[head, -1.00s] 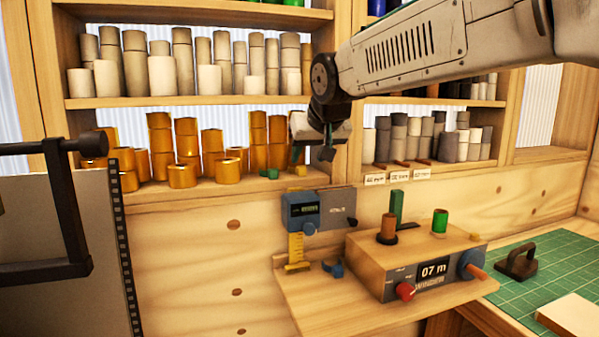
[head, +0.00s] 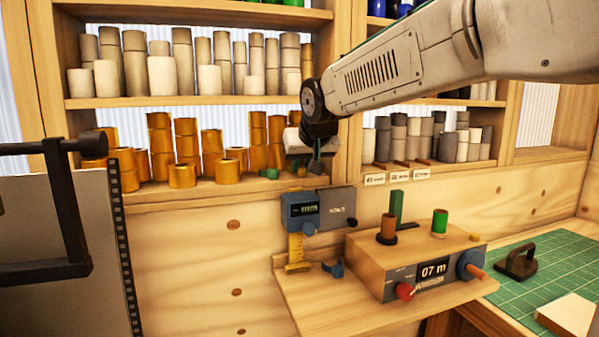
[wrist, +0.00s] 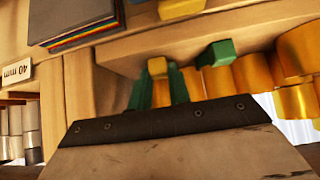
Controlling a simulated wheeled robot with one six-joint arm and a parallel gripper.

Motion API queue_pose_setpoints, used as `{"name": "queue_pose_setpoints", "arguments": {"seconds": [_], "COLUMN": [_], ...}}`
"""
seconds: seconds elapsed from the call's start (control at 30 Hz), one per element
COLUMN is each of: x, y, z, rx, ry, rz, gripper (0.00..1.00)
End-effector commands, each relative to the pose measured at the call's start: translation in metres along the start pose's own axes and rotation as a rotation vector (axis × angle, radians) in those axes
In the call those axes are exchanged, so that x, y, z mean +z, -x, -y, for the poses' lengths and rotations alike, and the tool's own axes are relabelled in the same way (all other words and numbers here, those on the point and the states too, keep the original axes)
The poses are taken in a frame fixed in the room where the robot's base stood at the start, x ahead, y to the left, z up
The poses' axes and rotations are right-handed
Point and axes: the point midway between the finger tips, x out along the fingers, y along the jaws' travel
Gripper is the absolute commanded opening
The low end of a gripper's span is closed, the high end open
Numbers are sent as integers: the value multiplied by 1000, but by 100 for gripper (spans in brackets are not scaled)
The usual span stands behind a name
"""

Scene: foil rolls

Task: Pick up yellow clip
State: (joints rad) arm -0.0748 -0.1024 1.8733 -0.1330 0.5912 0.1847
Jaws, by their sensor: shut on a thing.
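My gripper (wrist: 157,82) reaches in at the front of the shelf, its two green fingers shut on a small yellow clip (wrist: 157,67). The clip's end shows between the fingertips in the wrist view. In the head view my gripper (head: 306,166) is low over the shelf's front edge, with the yellow clip (head: 302,172) between its fingers. I cannot tell whether the clip still touches the shelf. A green clip (wrist: 215,53) lies beside it on the shelf board; it also shows in the head view (head: 269,173), left of my gripper.
Orange foil rolls (head: 182,176) stand close by on the shelf. Grey rolls (head: 400,135) stand right of a wooden post. A blue-grey device (head: 318,210) with a yellow scale sits just below. The winder box (head: 430,262) and green mat (head: 545,255) are lower right.

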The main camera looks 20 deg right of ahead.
Motion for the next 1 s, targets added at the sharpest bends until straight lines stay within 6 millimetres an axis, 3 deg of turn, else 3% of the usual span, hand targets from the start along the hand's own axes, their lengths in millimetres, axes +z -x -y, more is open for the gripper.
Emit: {"name": "queue_pose_setpoints", "arguments": {"seconds": [0.33,0.6,1.0], "x": [-4,-27,39], "y": [3,26,104], "z": [0,0,-8], "rx": [0,0,0], "ry": [0,-1,0], "rz": [1,-2,-4], "gripper": [0,0,0]}}
